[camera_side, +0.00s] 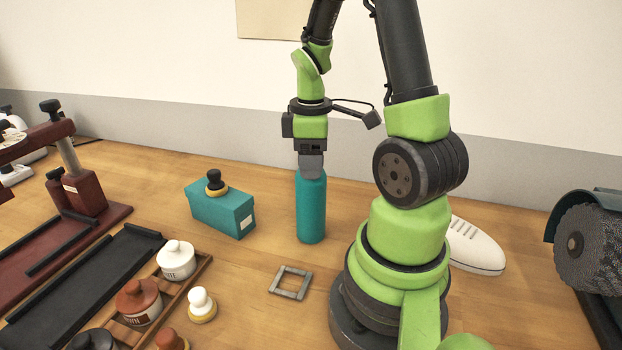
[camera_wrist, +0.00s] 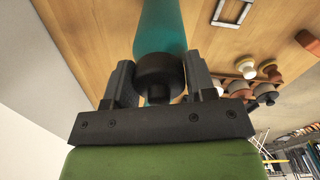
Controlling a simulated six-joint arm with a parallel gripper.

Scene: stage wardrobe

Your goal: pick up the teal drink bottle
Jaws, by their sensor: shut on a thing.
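The teal drink bottle (camera_side: 311,212) stands upright on the wooden table in the side view, left of my arm's base. My gripper (camera_side: 311,168) is directly above it, pointing down, with its fingers at the bottle's top. In the wrist view the bottle's teal body (camera_wrist: 160,28) runs to the top edge, and its black cap (camera_wrist: 159,76) sits between the two fingers of my gripper (camera_wrist: 158,80). The gripper is shut on the bottle at its cap end. In the side view the cap is hidden behind the fingers.
A teal box (camera_side: 218,208) with a black-knobbed stamp (camera_side: 215,182) on it stands left of the bottle. A small grey frame (camera_side: 290,282) lies in front. Lidded pots (camera_side: 176,259) stand at front left. A white shoe (camera_side: 476,245) lies behind my base at right.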

